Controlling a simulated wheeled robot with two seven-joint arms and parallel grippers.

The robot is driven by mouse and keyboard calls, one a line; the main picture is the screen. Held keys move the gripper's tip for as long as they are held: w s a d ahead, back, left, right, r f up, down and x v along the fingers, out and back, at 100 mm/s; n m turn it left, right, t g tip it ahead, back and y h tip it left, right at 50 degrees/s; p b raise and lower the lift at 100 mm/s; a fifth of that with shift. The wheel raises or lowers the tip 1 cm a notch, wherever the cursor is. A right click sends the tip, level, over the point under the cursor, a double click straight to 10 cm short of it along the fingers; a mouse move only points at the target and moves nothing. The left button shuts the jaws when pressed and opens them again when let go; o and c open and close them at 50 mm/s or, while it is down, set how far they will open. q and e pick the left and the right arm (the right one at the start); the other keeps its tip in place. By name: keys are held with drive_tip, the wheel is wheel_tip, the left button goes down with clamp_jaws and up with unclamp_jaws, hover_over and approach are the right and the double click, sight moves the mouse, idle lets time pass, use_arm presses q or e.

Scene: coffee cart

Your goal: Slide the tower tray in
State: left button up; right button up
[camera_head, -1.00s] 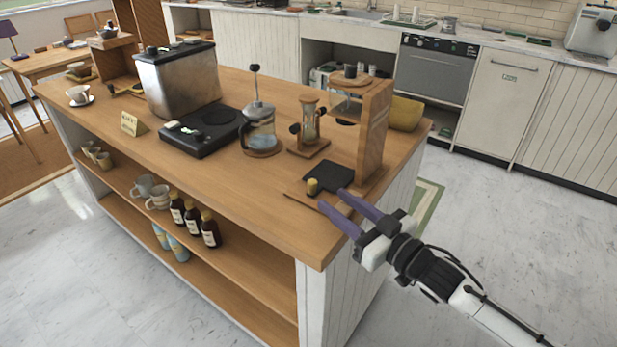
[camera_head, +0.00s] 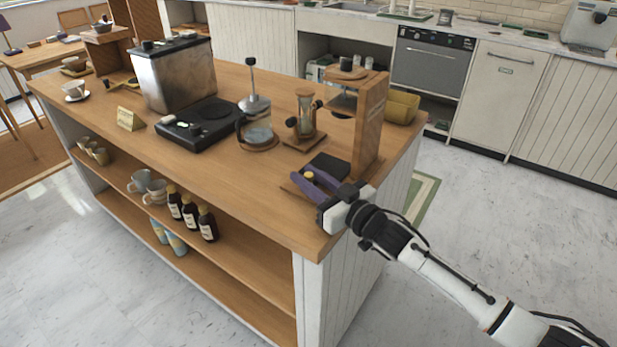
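The wooden tower (camera_head: 370,124) stands upright near the right end of the counter. Its dark flat tray (camera_head: 328,166) sticks out at the front of its foot, with a small brass-coloured knob (camera_head: 309,176) at the tray's near left corner. My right gripper (camera_head: 308,177) has its two purple fingers apart, one on each side of the knob. I cannot tell whether they touch it. The gripper body and fingers hide part of the tray's near side and the tower's base. My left gripper is not in view.
A small hourglass stand (camera_head: 305,125) and a glass press pot (camera_head: 256,130) stand left of the tower. A yellow bin (camera_head: 402,107) is behind it. The counter top (camera_head: 225,180) is clear to the front left; its edge runs below my gripper.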

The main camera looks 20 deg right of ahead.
sight(326, 170)
clamp_jaws()
drive_tip(key=w+d, duration=0.2)
drive_tip(key=w+d+b, duration=0.1)
drive_tip(key=w+d, duration=0.1)
drive_tip(key=d, duration=0.1)
drive_tip(key=shift+d, duration=0.2)
drive_tip(key=shift+o, duration=1.9)
unclamp_jaws()
drive_tip(key=shift+r, duration=0.1)
drive_tip(key=shift+w+d, duration=0.1)
drive_tip(key=shift+d, duration=0.05)
